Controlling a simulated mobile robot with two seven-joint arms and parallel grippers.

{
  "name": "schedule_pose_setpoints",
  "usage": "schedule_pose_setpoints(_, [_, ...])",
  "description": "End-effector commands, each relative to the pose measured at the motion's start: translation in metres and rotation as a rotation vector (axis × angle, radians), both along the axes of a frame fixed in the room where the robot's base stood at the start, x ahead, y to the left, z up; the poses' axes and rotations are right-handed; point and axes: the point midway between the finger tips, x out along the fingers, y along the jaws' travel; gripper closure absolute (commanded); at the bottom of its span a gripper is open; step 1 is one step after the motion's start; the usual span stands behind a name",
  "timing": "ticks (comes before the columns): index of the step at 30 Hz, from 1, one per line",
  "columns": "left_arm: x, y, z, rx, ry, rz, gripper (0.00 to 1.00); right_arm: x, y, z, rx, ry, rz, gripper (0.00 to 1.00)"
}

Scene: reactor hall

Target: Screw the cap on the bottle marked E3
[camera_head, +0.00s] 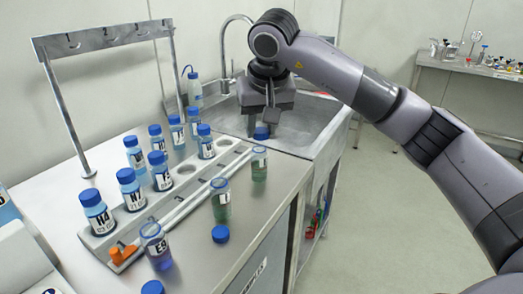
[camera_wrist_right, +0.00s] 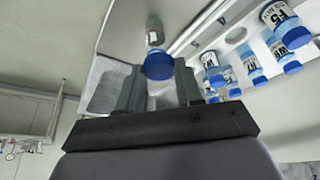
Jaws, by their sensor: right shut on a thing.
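My right gripper (camera_head: 266,122) points down and is shut on a blue cap (camera_head: 261,133), which shows between the fingers in the wrist view (camera_wrist_right: 158,66). Directly below the cap stands a clear bottle (camera_head: 259,168) with green liquid, upright at the counter's right edge. Whether cap and bottle touch is hard to tell. An uncapped bottle (camera_head: 156,252) with blue-violet liquid at the front left has a label that seems to read E3. Another uncapped bottle (camera_head: 221,208) with green liquid stands between them; its label is too small to read. My left gripper is out of view.
A loose blue cap (camera_head: 220,234) lies near the front; another (camera_head: 152,287) shows at the bottom edge. Capped bottles stand in and behind a grey rack (camera_head: 186,187). A numbered metal stand (camera_head: 104,36) rises at left. A sink (camera_head: 305,125) lies behind right.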

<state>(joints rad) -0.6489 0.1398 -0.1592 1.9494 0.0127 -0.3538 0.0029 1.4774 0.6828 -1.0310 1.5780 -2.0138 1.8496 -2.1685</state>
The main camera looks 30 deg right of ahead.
Motion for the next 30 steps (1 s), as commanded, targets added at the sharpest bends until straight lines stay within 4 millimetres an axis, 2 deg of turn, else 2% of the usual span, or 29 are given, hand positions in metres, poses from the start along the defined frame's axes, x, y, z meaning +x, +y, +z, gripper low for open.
schedule_pose_setpoints(3, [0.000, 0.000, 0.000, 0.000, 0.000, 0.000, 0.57, 0.000, 0.001, 0.021, 0.000, -0.002, 0.001, 0.92])
schedule_pose_setpoints(10, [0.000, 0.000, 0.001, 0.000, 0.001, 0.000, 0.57, 0.000, 0.000, 0.041, 0.000, 0.000, 0.000, 0.92])
schedule_pose_setpoints(30, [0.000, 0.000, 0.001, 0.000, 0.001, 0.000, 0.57, 0.000, 0.000, 0.044, 0.000, 0.001, 0.001, 0.92])
